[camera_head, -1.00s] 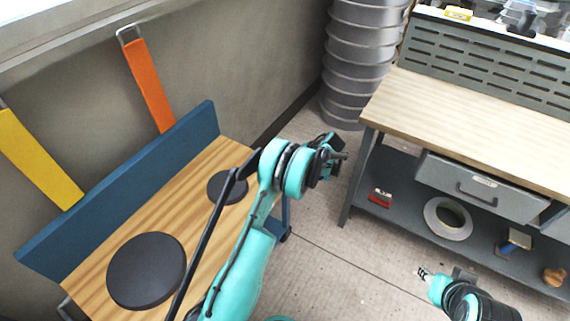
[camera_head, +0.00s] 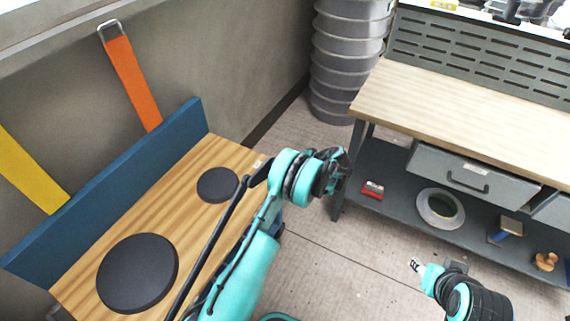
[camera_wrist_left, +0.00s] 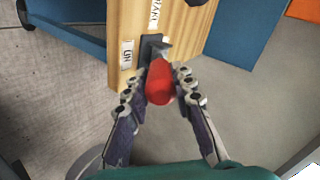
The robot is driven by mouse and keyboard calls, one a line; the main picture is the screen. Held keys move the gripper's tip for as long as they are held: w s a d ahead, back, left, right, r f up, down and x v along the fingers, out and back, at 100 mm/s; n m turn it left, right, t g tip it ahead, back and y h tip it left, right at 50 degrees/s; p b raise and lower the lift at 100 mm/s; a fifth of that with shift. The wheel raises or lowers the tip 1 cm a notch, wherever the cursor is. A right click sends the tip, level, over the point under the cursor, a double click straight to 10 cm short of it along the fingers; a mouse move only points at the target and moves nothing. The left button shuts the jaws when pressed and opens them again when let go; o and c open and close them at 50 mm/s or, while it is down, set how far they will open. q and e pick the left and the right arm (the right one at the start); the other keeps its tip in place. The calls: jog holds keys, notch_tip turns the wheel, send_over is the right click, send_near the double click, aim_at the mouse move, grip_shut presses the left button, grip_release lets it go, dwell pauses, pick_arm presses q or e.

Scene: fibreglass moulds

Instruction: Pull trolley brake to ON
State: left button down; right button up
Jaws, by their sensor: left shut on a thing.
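The trolley (camera_head: 150,215) has a wood top and a blue back panel, at the left of the head view. In the left wrist view, its wooden end panel (camera_wrist_left: 183,40) carries an ON label (camera_wrist_left: 127,55) and a second, partly cut-off label (camera_wrist_left: 155,14). The brake lever has a dark mount (camera_wrist_left: 153,47) and a red grip (camera_wrist_left: 160,82), just right of and below the ON label. My left gripper (camera_wrist_left: 161,88) has its fingers on both sides of the red grip and is shut on it. In the head view this gripper (camera_head: 338,168) hides the lever. My right gripper (camera_head: 415,265) is apart, over the floor.
Two black discs (camera_head: 138,272) (camera_head: 217,185) lie on the trolley top. Orange (camera_head: 133,82) and yellow (camera_head: 30,172) straps hang by the wall. Grey stacked drums (camera_head: 345,60) stand behind. Floor between is clear.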

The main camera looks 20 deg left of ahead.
pick_arm(q)
jog(key=c, duration=1.3)
grip_release()
jog(key=shift+f, duration=0.1)
jog(key=v, duration=1.2)
